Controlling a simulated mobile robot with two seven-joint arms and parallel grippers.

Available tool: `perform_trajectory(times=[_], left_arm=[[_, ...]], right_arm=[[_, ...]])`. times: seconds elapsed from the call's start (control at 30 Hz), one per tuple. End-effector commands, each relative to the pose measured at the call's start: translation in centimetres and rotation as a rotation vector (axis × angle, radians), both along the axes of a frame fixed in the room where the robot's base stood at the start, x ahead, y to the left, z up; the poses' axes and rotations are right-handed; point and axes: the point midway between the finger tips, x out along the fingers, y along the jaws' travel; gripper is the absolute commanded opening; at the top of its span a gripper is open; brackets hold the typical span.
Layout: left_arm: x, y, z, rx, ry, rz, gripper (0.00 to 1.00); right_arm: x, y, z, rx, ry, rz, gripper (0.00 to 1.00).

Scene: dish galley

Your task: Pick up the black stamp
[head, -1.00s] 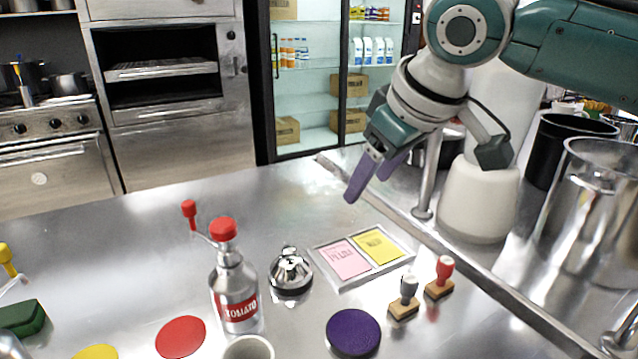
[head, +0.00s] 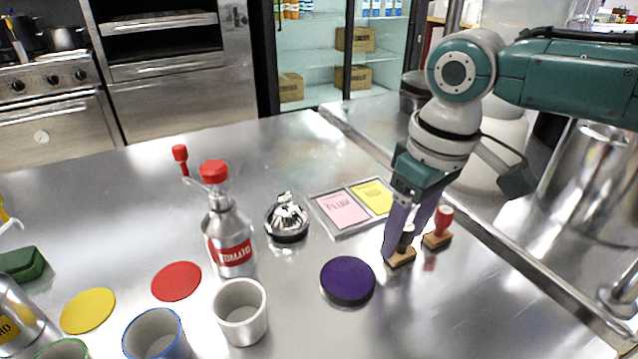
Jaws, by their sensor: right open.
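The black stamp stands upright on the steel counter right of centre, its wooden base (head: 401,259) showing below my right gripper. Its dark handle is partly hidden by the gripper's purple fingers. My right gripper (head: 404,238) points down and is open, with one finger at the left of the handle and the other behind and to its right. I cannot tell whether the fingers touch the handle. The red stamp (head: 442,226) stands just right of the black one, close to the right finger. My left gripper is not in view.
A purple round pad (head: 347,281) lies left of the stamps. A tray with pink and yellow cards (head: 340,209), a bell (head: 287,220) and a tomato bottle (head: 229,240) stand farther left. Several cups, including a white one (head: 241,310), stand at the front.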

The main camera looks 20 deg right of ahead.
Motion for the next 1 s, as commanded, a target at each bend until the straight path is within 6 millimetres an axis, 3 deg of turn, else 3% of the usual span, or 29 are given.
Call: perform_trajectory(times=[0.27, 0.8, 1.0], left_arm=[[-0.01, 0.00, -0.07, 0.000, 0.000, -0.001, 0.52], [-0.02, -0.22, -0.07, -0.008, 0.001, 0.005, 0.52], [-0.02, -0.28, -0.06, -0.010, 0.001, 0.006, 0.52]], right_arm=[[0.04, -0.01, -0.33, -0.001, 0.000, 0.001, 0.64], [0.05, -0.02, -0.30, -0.001, -0.001, 0.000, 0.03], [0.05, -0.02, -0.30, -0.001, -0.001, 0.000, 0.00]])
